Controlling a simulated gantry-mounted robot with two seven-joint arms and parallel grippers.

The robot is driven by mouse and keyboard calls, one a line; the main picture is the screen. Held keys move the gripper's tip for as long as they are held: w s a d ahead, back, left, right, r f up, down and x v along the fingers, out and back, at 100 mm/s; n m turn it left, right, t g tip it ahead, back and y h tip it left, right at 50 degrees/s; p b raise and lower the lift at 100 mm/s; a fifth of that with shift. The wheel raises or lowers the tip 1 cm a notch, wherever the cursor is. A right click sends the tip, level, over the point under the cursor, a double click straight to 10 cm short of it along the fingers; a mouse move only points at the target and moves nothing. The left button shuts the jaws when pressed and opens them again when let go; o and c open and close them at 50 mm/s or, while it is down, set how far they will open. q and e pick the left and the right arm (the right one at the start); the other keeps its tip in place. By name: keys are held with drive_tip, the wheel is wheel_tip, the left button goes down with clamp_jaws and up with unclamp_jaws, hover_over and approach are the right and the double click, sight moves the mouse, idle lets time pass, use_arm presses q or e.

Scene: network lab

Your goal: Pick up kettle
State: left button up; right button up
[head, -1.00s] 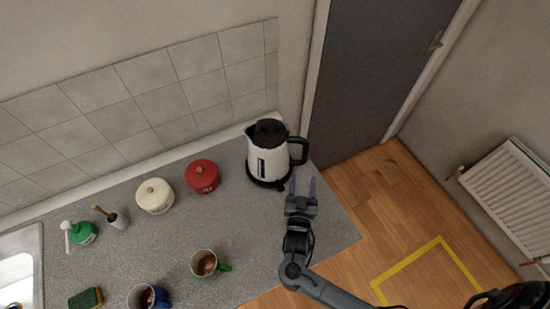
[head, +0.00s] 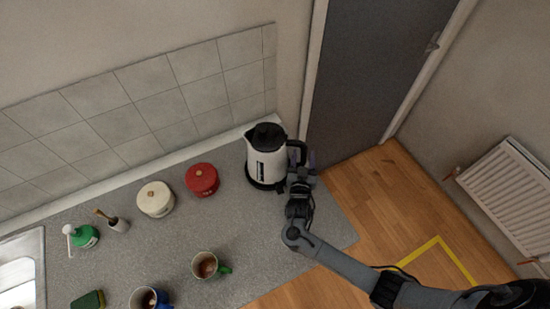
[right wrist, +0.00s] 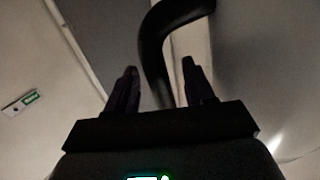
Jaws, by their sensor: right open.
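The kettle (head: 265,158) is white with a black lid and black base. It stands upright at the back right of the grey counter. Its black handle faces right, toward my right gripper (head: 300,158). In the right wrist view, my open right gripper (right wrist: 160,88) has the black kettle handle (right wrist: 155,50) between its two fingers, with gaps on both sides. In the head view the gripper covers part of the handle. My left gripper is not in view.
A red canister (head: 202,179) stands left of the kettle, with a cream canister (head: 155,198) further left. The tiled wall (head: 165,95) is behind.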

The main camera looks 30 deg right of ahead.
drive_tip(key=shift+w+d+f, duration=0.1)
drive_tip(key=shift+w+d, duration=0.05)
clamp_jaws()
idle(1.3)
